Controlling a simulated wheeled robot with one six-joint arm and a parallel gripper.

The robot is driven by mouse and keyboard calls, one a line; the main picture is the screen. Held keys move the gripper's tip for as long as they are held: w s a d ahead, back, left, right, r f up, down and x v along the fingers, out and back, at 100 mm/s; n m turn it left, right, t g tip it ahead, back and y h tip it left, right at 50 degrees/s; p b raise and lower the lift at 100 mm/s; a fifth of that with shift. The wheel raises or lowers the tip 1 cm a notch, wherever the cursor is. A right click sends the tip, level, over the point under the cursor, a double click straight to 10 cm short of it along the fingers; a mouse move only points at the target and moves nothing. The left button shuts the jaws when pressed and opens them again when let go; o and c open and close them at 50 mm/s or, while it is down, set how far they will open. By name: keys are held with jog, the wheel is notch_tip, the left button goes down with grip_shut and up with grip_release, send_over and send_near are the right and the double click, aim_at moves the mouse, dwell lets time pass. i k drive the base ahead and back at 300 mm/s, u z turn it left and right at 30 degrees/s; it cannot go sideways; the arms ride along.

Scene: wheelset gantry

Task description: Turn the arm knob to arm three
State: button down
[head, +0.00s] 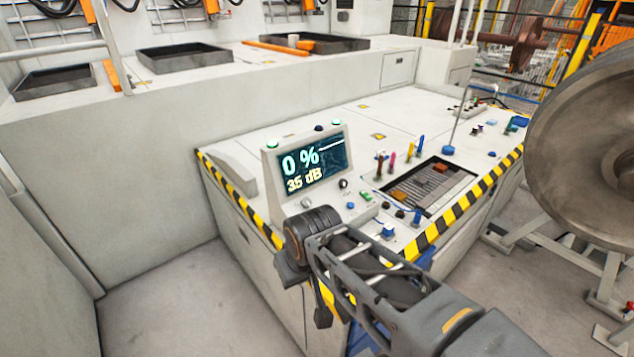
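A grey display box (310,165) stands on the control desk. Its screen (313,163) reads "0 %" and "35 dB". Below the screen are two small round knobs, a light one (306,202) at left and a darker one (343,184) at right. Their markings are too small to read, and I cannot tell which is the arm knob or where it points. My gripper (305,292) is at the desk's near left edge, in front of and below the display box, apart from the knobs. Its fingers are dark and partly hidden, so its opening does not show.
The desk (352,113) has yellow-black striped edges. Coloured levers (393,158), a blue-topped control (388,231) and a recessed dark panel (432,184) lie right of the display. A large wheel (590,130) stands at right. The floor (190,300) at left is clear.

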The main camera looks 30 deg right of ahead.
aim_at(306, 202)
jog(key=z, duration=0.1)
jog(key=k, duration=0.45)
jog(key=u, duration=1)
jog(key=i, duration=1.95)
jog(key=z, duration=2.1)
